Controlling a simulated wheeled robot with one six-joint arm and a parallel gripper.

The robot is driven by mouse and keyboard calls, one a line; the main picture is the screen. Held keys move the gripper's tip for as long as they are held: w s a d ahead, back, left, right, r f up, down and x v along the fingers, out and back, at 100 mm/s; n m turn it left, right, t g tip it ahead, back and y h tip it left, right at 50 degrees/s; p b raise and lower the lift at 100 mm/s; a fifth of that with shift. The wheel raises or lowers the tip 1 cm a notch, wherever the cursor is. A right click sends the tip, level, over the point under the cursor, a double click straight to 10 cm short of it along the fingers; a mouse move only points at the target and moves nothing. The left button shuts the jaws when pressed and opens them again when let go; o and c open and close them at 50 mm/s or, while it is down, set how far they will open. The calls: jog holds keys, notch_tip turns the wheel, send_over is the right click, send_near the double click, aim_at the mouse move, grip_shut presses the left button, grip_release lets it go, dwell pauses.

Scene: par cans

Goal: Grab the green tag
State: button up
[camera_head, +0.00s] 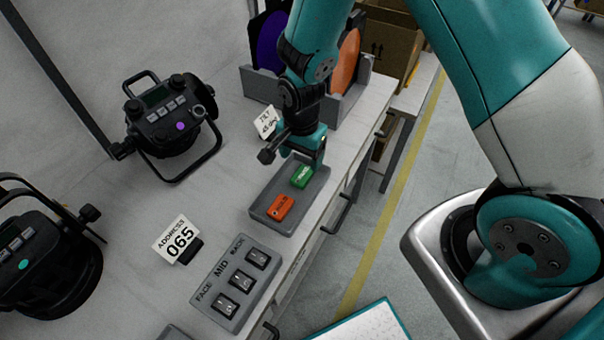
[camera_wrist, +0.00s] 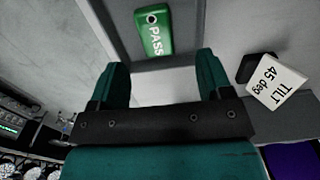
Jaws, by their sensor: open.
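The green tag (camera_head: 302,176) lies in a grey tray (camera_head: 258,212), at its far end. In the wrist view the green tag (camera_wrist: 153,32) shows the word PASS and a dark hole, and lies beyond my fingertips. An orange tag (camera_head: 280,207) lies in the same tray, nearer the camera. My gripper (camera_head: 308,160) is above the far end of the tray, close to the green tag. In the wrist view my gripper (camera_wrist: 164,75) is open, with nothing between its two fingers. The gap in height between fingers and tag is hard to tell.
A TILT 45 deg card (camera_head: 266,122) stands beside my gripper. A black par can (camera_head: 168,125) stands left, another (camera_head: 40,260) at lower left. An ADDRESS 065 card (camera_head: 178,240) and a switch panel (camera_head: 238,283) are nearer. A rack with coloured discs (camera_head: 346,62) stands behind.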

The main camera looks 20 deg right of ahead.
aim_at(303, 174)
jog(key=shift+s+f+p, duration=0.15)
jog(key=shift+f+p, duration=0.25)
jog(key=shift+f, duration=1.05)
jog(key=shift+s+f+p, duration=0.1)
jog(key=shift+f+p, duration=0.25)
jog(key=shift+f, duration=1.05)
jog(key=c, duration=1)
jog(key=shift+r, duration=0.1)
